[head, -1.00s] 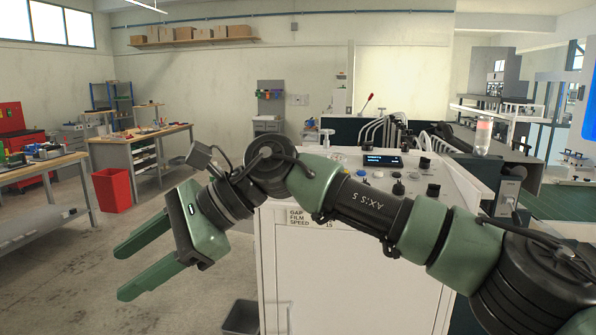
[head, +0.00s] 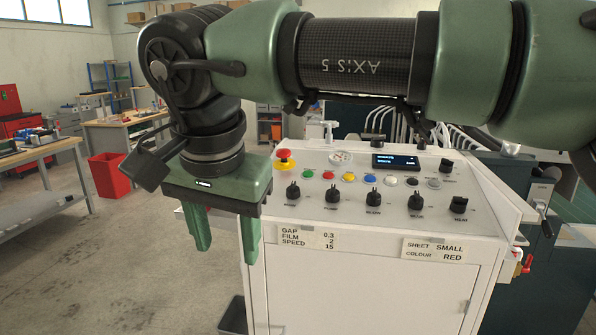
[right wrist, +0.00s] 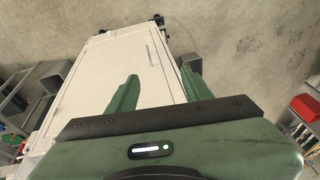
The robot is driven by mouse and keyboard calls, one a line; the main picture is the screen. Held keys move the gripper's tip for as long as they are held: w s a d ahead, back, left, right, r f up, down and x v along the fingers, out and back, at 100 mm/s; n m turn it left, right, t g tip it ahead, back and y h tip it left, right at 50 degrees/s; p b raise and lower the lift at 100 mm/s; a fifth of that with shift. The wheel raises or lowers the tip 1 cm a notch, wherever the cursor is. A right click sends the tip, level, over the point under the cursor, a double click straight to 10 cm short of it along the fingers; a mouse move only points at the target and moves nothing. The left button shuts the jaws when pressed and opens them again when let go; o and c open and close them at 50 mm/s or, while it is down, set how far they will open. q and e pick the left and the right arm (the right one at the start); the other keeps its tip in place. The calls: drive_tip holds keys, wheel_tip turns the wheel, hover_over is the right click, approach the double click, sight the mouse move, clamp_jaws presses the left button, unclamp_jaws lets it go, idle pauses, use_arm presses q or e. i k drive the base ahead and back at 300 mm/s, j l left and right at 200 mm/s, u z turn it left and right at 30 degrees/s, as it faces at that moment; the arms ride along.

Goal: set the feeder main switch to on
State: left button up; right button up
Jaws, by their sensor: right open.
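My right gripper (head: 226,238) hangs with its fingers pointing down, open and empty, at the left front of a white control cabinet. In the right wrist view its two green fingers (right wrist: 158,90) stand apart with the white cabinet (right wrist: 107,75) showing between and beyond them. The cabinet's sloping panel (head: 340,215) carries a row of black rotary knobs (head: 373,197), whose labels are too small to read surely. A red switch (head: 527,262) sits on the cabinet's right side, partly seen. I cannot tell which one is the feeder main switch. My left gripper is not in view.
A red mushroom button (head: 285,156), coloured buttons and a lit display (head: 395,162) are on the panel. A grey lever box (head: 541,193) stands at the right. Free floor lies at the left.

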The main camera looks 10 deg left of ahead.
sight(293, 192)
drive_tip(key=i, duration=0.95)
